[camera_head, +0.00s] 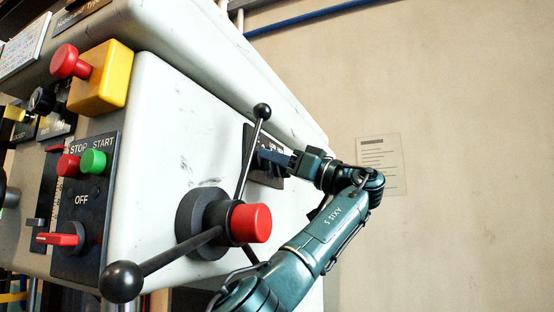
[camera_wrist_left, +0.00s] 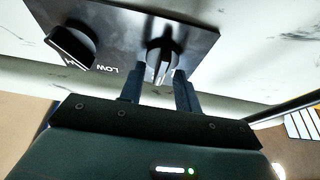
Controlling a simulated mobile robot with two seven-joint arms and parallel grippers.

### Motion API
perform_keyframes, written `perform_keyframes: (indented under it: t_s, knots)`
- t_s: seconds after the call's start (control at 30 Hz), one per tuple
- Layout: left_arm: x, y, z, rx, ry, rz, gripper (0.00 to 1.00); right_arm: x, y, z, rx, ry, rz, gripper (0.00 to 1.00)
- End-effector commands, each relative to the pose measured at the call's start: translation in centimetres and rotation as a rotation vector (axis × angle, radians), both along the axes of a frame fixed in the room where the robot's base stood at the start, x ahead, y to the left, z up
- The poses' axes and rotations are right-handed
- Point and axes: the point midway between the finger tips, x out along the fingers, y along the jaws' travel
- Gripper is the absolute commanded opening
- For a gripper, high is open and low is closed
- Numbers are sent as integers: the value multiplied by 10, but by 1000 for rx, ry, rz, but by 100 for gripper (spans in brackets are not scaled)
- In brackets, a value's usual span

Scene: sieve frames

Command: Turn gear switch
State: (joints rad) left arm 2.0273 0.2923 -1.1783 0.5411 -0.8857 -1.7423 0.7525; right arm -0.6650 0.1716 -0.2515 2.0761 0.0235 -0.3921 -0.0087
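A dark switch plate (camera_head: 249,135) sits on the side of the white machine in the head view. In the left wrist view the plate (camera_wrist_left: 118,28) carries two black rotary knobs and the word LOW. One knob (camera_wrist_left: 162,55) is straight ahead of my left gripper (camera_wrist_left: 159,78). The other knob (camera_wrist_left: 70,47) is to the left. The two fingers of my left gripper are apart, one on each side of the near knob's grip, with gaps showing. In the head view my left gripper (camera_head: 272,157) is at the plate and hides much of it. My right gripper is not in view.
A hub with a red cap (camera_head: 251,223) and black ball-ended levers (camera_head: 122,281) stands out from the machine, close to my left arm. A panel with STOP and START buttons (camera_head: 93,161) and a yellow box with a red button (camera_head: 71,62) are left. The right wall is bare except for a paper notice (camera_head: 381,165).

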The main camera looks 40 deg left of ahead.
Motion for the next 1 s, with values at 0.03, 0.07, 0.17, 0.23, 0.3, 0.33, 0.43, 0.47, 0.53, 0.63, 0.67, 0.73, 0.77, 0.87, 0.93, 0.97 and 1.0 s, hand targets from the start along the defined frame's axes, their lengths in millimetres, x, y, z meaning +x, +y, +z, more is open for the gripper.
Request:
perform_keyframes:
  t_s: [0.03,0.07,0.17,0.23,0.3,0.33,0.43,0.47,0.53,0.63,0.67,0.73,0.77,0.87,0.93,0.97,1.0]
  knots:
    - [0,0,0,0,0,0,30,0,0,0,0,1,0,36]
    - [0,0,0,0,0,0,28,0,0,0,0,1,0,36]
    - [0,0,0,0,0,0,20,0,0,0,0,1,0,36]
    - [0,0,0,0,0,0,14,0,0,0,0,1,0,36]
    - [0,0,0,0,0,0,8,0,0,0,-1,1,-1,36]
    - [0,0,0,0,0,0,6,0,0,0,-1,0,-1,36]
    - [0,0,0,-1,0,0,0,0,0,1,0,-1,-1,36]
    - [0,0,0,-1,0,0,0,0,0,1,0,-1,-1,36]
    - [0,0,0,-1,0,0,0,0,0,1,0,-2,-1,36]
    - [0,0,0,-1,1,0,0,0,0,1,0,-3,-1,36]
    - [0,0,-1,-2,2,0,0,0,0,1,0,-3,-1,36]
    - [0,0,-1,-4,9,0,0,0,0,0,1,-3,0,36]
    - [0,0,-1,-6,13,-1,0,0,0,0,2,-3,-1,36]
    - [0,-1,-2,-15,40,-1,0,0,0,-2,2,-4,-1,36]
    - [0,-1,-3,-24,69,-1,0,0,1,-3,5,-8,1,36]
    - [0,-1,-3,-29,85,-2,0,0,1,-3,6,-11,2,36]
    - [0,-1,-3,-36,109,-1,0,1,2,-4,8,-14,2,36]
